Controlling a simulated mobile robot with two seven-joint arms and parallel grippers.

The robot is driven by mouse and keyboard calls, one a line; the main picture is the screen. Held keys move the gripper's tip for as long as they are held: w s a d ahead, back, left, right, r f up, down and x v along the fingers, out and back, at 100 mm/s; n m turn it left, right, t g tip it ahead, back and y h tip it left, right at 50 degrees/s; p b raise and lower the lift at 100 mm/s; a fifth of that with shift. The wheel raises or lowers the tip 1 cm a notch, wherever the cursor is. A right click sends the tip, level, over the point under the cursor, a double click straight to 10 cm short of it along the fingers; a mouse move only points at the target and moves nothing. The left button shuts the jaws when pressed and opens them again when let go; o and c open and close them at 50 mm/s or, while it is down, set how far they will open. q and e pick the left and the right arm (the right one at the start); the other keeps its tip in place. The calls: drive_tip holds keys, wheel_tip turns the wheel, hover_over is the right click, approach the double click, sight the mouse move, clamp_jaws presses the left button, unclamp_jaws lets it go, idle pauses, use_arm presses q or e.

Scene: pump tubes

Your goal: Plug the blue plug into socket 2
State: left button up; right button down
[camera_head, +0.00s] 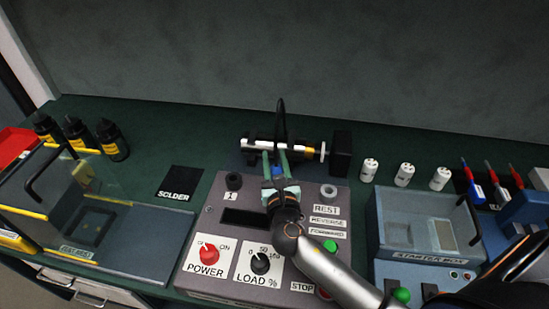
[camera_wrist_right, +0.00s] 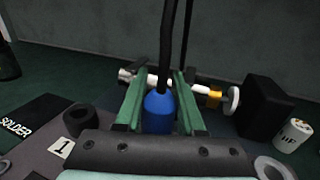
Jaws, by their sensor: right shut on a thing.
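The blue plug (camera_wrist_right: 158,112) is between the green fingers of my right gripper (camera_wrist_right: 160,92), which is shut on it. A black cable runs up from the plug. In the head view the gripper (camera_head: 276,160) is over the back edge of the grey control box (camera_head: 222,268), and a little of the blue plug (camera_head: 278,171) shows. A black socket ring (camera_head: 233,181) with label 1 is to the left of the gripper. A light grey socket ring (camera_head: 328,191) is to its right; I cannot read a number by it. My left gripper is not in view.
A pump-like device with a white tube (camera_head: 252,145) lies behind the gripper, beside a black block (camera_head: 341,155). White cylinders (camera_head: 404,175) stand to the right. A starter box (camera_head: 395,232) is right of the control box; black bottles (camera_head: 110,140) stand far left.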

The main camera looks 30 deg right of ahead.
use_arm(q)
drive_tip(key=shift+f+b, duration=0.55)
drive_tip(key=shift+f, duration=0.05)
use_arm(e)
drive_tip(key=shift+f, duration=0.85)
drive_tip(key=shift+c, duration=2.2)
unclamp_jaws()
